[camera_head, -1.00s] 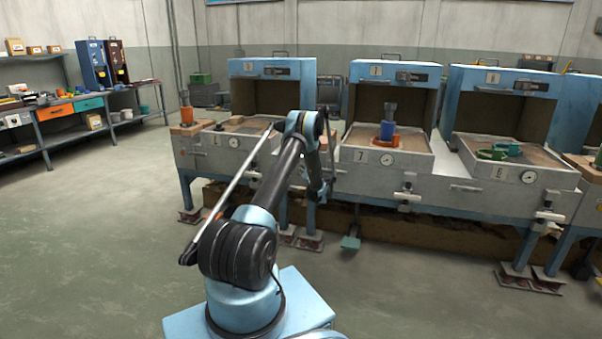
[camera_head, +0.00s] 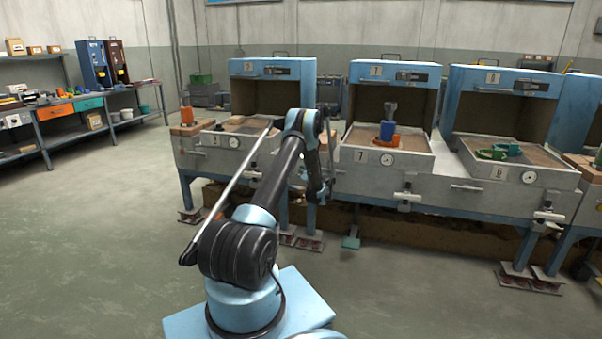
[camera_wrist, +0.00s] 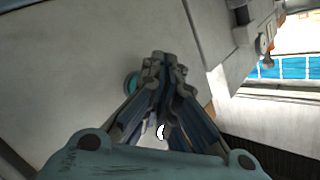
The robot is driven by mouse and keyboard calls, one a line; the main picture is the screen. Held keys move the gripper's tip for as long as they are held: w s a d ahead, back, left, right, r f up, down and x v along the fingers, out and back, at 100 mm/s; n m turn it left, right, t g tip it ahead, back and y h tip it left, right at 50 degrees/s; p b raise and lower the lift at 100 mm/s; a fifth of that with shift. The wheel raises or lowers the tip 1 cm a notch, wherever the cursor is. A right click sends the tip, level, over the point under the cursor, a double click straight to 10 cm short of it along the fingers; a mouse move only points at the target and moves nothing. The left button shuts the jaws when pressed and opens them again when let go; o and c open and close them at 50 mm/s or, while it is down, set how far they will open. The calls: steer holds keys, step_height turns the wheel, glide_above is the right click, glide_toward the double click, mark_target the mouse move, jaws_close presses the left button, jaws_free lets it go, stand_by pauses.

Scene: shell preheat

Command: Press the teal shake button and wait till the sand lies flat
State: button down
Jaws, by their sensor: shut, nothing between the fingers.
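The teal button (camera_wrist: 131,83) shows in the wrist view as a small round disc on a pale grey panel (camera_wrist: 75,60). My gripper (camera_wrist: 163,62) is shut and empty, its fingertips just right of the button in the picture and partly covering it. I cannot tell whether they touch it or whether it is pressed in. In the head view my arm hides the button and most of the gripper. Brown sand (camera_head: 250,122) lies in the left box, partly behind my arm; I cannot tell how flat it is.
Box 7 (camera_head: 360,157) holds an orange and blue piece (camera_head: 387,134). The box to its right (camera_head: 510,172) holds green rings (camera_head: 492,154). A shelf bench (camera_head: 75,107) stands at the left. A teal pedal (camera_head: 350,242) is low under the row. The left floor is clear.

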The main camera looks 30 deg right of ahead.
steer(key=shift+s+a, duration=1.6)
steer(key=shift+a, duration=0.3)
